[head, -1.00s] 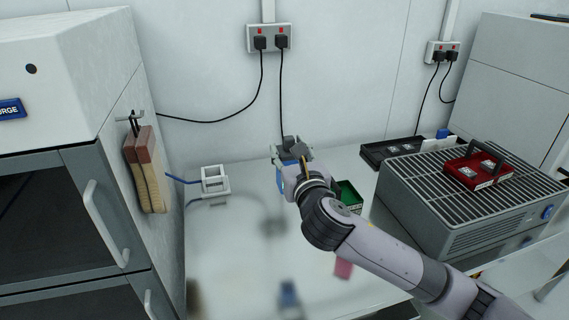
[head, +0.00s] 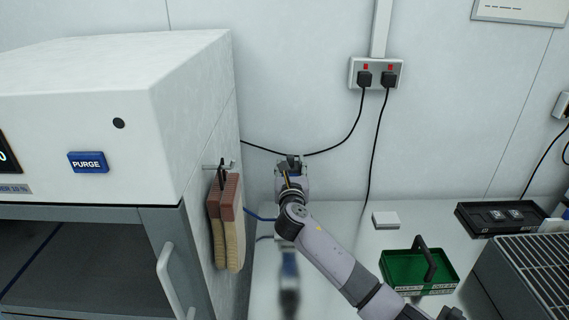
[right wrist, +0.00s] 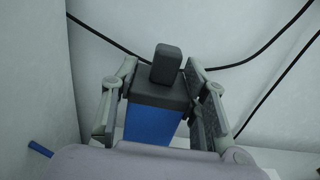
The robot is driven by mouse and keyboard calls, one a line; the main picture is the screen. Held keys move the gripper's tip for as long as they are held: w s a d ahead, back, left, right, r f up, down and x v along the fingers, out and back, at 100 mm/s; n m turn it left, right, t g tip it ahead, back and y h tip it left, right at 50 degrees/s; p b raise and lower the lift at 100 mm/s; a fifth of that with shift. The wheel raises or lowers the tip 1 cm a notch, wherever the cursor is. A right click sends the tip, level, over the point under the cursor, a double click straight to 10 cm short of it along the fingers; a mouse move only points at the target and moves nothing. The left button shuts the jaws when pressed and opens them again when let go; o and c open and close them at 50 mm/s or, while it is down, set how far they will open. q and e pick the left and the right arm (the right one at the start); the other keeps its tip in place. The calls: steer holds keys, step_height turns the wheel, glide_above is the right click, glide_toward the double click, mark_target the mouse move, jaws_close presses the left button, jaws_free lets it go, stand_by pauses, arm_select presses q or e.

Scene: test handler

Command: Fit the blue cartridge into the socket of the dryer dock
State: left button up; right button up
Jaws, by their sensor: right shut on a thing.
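The blue cartridge (right wrist: 152,122) with a dark grey cap and knob is upright between the fingers of my right gripper (right wrist: 160,105) in the right wrist view. The fingers are shut on it. In the head view my right gripper (head: 291,168) is raised near the back wall, right of the cabinet; its wrist hides most of the cartridge. The dryer dock, white with a blue hose (head: 262,215), is on the bench behind and below my arm. It is mostly hidden, and its socket cannot be seen. My left gripper is not in view.
The cabinet (head: 190,100) with hanging brushes (head: 226,222) borders the left. A white block (head: 386,220), a green tray (head: 418,268), a black tray (head: 500,218) and a grilled grey unit (head: 540,265) stand on the right. A wall socket (head: 376,75) has hanging cables.

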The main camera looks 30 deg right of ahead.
steer(key=shift+s+r, duration=0.2)
steer(key=shift+w+p, duration=0.1)
steer(key=shift+p, duration=0.25)
steer(key=shift+f+b, duration=1.95)
steer(key=shift+f, duration=1.05)
steer(key=shift+p, duration=0.85)
step_height(320, 180, down, 7)
steer(key=b, duration=0.5)
stand_by(1.6)
steer(key=o, duration=1.3)
steer(key=shift+o, duration=0.4)
steer(key=shift+f, duration=0.1)
